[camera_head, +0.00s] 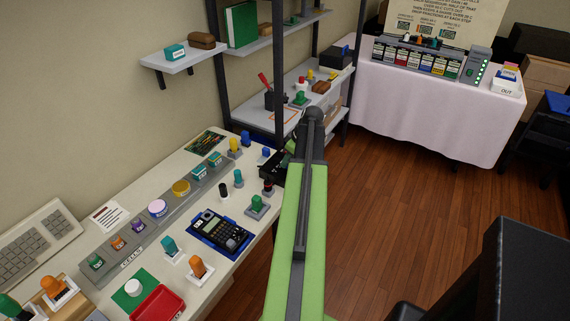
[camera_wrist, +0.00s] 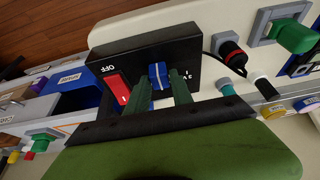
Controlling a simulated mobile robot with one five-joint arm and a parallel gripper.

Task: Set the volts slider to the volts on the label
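A black box (camera_wrist: 140,70) with a red rocker switch (camera_wrist: 117,87) and a blue slider knob (camera_wrist: 158,75) fills the middle of the wrist view. "OFF" is printed beside the switch; other markings near the slider are partly hidden by my fingers. The green fingers of my gripper (camera_wrist: 161,84) stand on either side of the blue knob, close to it. I cannot tell whether they press on it. In the head view the box (camera_head: 271,166) is at the bench's far right end, partly behind my arm. I cannot read a volts value on any label.
A white bench (camera_head: 150,283) holds a calculator-like handheld (camera_head: 213,228), several knobs and a grey rack (camera_head: 122,250). In the wrist view, a black-and-red plug (camera_wrist: 232,55) and a green part (camera_wrist: 292,35) stand right of the box, with a blue bin (camera_wrist: 75,93) at left.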

